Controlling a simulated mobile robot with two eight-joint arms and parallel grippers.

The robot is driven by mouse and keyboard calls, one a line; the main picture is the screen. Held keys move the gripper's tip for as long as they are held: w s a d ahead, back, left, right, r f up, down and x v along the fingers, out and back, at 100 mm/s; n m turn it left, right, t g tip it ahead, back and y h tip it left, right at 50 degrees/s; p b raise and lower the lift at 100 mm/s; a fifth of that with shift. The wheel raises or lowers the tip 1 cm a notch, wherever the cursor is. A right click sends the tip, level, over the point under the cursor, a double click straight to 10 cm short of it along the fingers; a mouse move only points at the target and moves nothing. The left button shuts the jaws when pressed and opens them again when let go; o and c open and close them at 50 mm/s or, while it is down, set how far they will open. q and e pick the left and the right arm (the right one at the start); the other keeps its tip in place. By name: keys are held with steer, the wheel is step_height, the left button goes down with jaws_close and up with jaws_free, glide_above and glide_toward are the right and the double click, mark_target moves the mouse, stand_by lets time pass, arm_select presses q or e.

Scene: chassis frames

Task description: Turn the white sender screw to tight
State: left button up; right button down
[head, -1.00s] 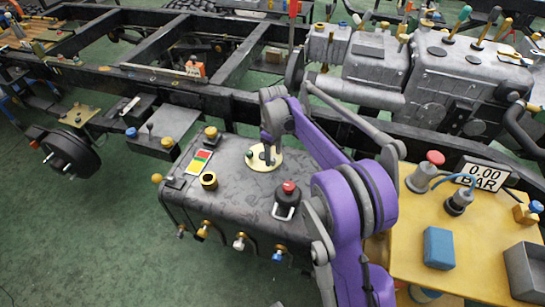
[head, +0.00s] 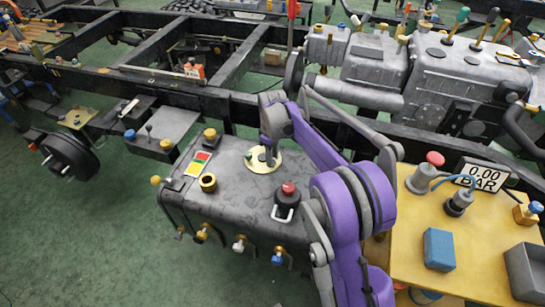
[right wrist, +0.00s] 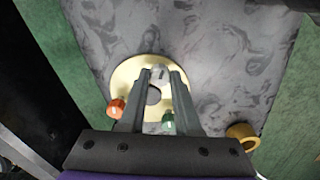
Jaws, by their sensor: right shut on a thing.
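The white sender screw (right wrist: 159,73) shows in the right wrist view as a pale grey-white knob with a dark mark on top. It sits on a round brass plate (right wrist: 126,73) on the dark grey tank (right wrist: 215,60). My right gripper (right wrist: 160,75) is shut on this screw, with one finger on each side. In the head view my right gripper (head: 268,150) points down onto the brass plate (head: 262,167) and hides the white screw. My left gripper is not in view.
An orange screw (right wrist: 115,108) and a green screw (right wrist: 168,122) stand on the same plate, close to my fingers. A yellow ring fitting (head: 208,182) and a red-topped button (head: 288,188) stand on the tank. A yellow table (head: 455,245) is at right.

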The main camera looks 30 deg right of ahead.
steer(key=m+p, duration=0.1)
steer(key=m, duration=0.8)
steer(key=shift+p, duration=0.35)
steer(key=shift+m, duration=1.6)
steer(key=c, duration=0.6)
jaws_free()
